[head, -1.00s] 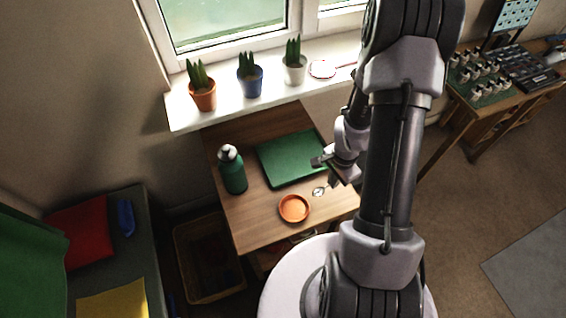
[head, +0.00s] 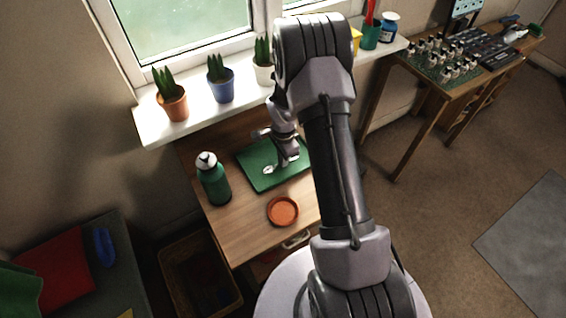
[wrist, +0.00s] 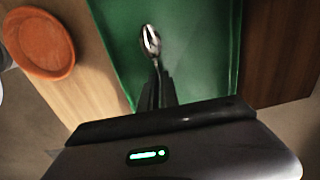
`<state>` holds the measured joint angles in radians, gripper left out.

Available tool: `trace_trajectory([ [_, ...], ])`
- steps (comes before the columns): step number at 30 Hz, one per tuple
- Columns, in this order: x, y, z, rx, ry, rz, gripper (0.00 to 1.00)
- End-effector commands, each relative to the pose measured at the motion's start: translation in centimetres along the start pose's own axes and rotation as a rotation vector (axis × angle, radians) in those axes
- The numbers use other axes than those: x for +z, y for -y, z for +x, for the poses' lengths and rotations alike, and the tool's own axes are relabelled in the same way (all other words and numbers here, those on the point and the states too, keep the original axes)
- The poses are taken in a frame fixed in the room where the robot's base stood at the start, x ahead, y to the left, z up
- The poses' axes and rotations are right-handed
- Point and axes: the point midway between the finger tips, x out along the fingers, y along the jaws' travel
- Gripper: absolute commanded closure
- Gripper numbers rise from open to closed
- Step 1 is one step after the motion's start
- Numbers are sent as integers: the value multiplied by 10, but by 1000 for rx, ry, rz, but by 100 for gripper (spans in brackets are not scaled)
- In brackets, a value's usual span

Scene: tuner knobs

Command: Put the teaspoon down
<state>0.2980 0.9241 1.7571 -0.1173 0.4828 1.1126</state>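The teaspoon (wrist: 150,42) is silver, and its bowl sticks out beyond the fingertips of my gripper (wrist: 156,93). My gripper is shut on its handle, whose far end is hidden between the dark fingers. In the head view my gripper (head: 283,166) and the teaspoon's bowl (head: 268,170) are over the green tray (head: 257,155) on the wooden desk (head: 238,228). The tray (wrist: 205,50) fills the middle of the wrist view below the spoon. I cannot tell whether the spoon touches the tray.
An orange dish (head: 283,212) lies on the desk in front of the tray. A green bottle (head: 213,180) stands at the tray's left. Potted plants (head: 221,80) line the windowsill behind. Bare desktop shows around the dish.

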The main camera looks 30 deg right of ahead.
Motion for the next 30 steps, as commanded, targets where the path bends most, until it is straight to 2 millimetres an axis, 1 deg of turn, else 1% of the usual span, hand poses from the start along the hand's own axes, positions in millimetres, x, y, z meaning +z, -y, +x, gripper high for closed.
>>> trace_trajectory([
  [1,0,0,6,-1,0,0,100],
  [6,0,0,3,-2,-1,0,100],
  [10,0,0,7,-2,-1,0,100],
  [12,0,0,6,-2,-1,0,85],
  [14,0,0,6,-2,-1,0,73],
  [23,0,0,5,-2,-1,0,73],
  [26,-1,1,-9,-3,-1,0,73],
  [29,-1,1,-38,-4,-1,-1,73],
  [30,-1,1,-51,-5,-1,-1,73],
])
